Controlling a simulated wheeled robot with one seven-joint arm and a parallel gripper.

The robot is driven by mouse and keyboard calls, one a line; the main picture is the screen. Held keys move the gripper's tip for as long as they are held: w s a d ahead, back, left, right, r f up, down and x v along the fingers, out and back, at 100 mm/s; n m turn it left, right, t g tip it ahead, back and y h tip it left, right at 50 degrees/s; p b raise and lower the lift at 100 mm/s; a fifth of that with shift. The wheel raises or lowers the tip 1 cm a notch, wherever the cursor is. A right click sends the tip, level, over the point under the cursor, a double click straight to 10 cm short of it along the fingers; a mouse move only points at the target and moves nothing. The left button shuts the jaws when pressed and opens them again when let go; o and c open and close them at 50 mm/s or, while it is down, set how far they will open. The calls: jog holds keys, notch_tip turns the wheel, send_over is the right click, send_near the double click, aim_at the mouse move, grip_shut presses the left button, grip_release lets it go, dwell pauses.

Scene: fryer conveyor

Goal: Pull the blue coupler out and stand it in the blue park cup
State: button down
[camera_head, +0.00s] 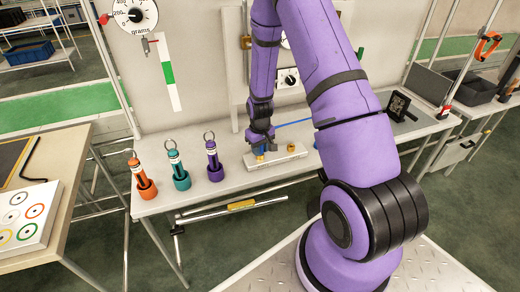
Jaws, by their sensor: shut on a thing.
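My gripper (260,147) is above the left part of a pale block (275,162) with brass fittings on the bench, and is shut. A thin blue line (295,122) runs from beside the gripper to the right, behind my arm. The blue coupler itself is hardly visible; it is hidden in and behind the jaws, and I cannot tell whether it is still seated in the block. A small sliver of blue, perhaps the blue park cup (317,143), shows at the left edge of my arm; the rest is hidden.
Orange (146,189), teal (182,181) and purple (215,173) cups stand left of the block, each holding an upright ringed coupler. A dial scale (134,15) hangs on the back panel. A dark framed plate (398,106) stands at the right. The bench front is clear.

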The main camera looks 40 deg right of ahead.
jog(key=shift+r, duration=1.15)
dwell(0.9)
jog(key=shift+r, duration=1.85)
jog(key=shift+r, duration=1.5)
